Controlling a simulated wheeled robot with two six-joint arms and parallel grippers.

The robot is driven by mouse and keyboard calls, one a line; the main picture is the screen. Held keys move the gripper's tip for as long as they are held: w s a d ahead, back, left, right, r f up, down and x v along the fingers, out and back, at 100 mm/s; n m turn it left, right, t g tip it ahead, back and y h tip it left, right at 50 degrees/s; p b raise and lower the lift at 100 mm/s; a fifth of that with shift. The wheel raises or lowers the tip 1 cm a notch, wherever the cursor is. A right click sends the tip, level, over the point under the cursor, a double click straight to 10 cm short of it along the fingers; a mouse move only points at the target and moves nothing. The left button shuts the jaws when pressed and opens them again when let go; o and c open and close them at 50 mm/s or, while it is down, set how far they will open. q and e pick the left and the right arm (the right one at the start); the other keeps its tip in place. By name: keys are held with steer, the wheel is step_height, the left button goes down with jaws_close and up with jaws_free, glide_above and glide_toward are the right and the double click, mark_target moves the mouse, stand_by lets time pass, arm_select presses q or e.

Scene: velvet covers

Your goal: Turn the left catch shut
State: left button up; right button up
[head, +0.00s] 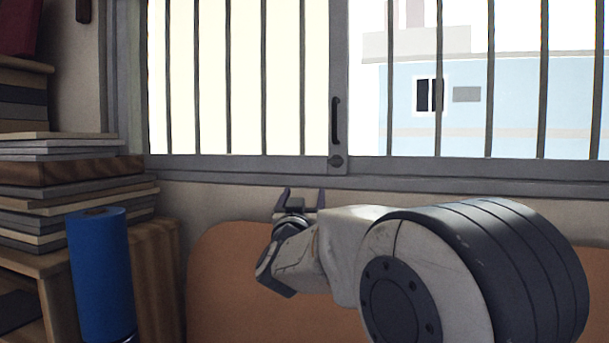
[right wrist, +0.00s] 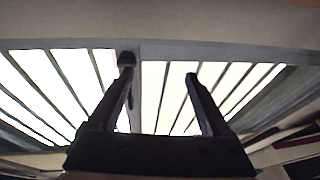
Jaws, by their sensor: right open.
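No other catch shows clearly, and I cannot tell which way this one is turned. My right gripper (head: 304,196) is open and empty, below the sill and a little left of the catch. In the right wrist view, which looks upside down, my gripper's fingers (right wrist: 159,72) are spread apart. A dark round shape, likely the catch (right wrist: 127,57), shows at the tip of the left finger; contact is unclear. My left gripper is out of view.
Vertical bars (head: 263,80) cross the window. An orange-brown rounded panel (head: 225,290) stands below the sill, behind my right arm. At left are stacked books (head: 75,172), a wooden cabinet (head: 155,280) and a blue roll (head: 101,275). The space between gripper and sill looks free.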

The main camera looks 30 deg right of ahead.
mark_target(335, 163)
steer(key=w+d+r+h+p, duration=0.1)
steer(key=d+r, duration=0.1)
steer(key=d, duration=0.1)
steer(key=w+d+r+m+g+h+p, duration=0.1)
steer(key=d+r+p, duration=0.1)
steer(key=d, duration=0.2)
steer(key=w+d+r+m+g+h+p, duration=0.1)
steer(key=d+r+p, duration=0.1)
steer(key=d, duration=0.1)
steer(key=shift+d, duration=0.3)
steer(key=shift+w+d+r, duration=0.1)
steer(key=shift+w+d, duration=0.2)
steer(key=shift+d, duration=0.1)
jaws_close()
